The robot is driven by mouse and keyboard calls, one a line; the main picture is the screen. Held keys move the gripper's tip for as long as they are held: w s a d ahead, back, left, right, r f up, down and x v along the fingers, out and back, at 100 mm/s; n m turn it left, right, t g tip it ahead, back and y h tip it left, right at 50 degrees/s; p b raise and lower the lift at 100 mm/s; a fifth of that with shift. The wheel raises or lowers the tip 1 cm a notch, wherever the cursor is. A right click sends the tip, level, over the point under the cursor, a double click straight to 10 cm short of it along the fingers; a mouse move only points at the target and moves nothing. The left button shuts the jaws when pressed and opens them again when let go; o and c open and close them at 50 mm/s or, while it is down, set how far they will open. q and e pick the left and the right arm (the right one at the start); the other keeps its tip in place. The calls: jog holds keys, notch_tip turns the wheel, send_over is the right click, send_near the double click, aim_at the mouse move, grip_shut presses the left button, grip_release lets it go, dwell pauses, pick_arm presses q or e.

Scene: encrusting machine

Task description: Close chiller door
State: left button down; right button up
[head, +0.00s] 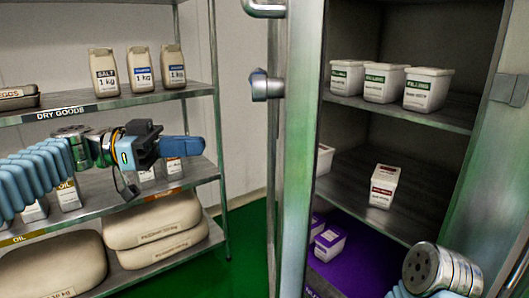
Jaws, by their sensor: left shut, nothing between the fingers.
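The chiller door (297,170) stands open and shows nearly edge-on in the middle of the head view. A metal handle (265,86) sticks out from its left face. The chiller's inside is exposed to the right of the door, with shelves (345,185) of white tubs. My left gripper (200,146) is shut and empty, with blue fingers pointing right. It appears in front of the dry goods rack, left of the door and apart from it. Part of my right arm (440,270) shows at the lower right; its gripper is out of view.
A dry goods rack (110,104) stands at the left with salt and other bags on top and large sacks (155,220) below. Green floor (247,250) shows between rack and door. A purple shelf (370,262) with small tubs is low in the chiller.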

pick_arm(q)
jog(key=d+p, duration=0.2)
jog(key=d, duration=1.1)
jog(key=shift+d+p, duration=0.35)
jog(key=shift+d, duration=0.05)
pick_arm(e)
jog(key=r, duration=0.2)
jog(key=shift+s+a+r, duration=0.1)
jog(key=shift+a+r, duration=0.25)
jog(key=shift+r, duration=0.05)
pick_arm(q)
jog(key=shift+w, duration=0.1)
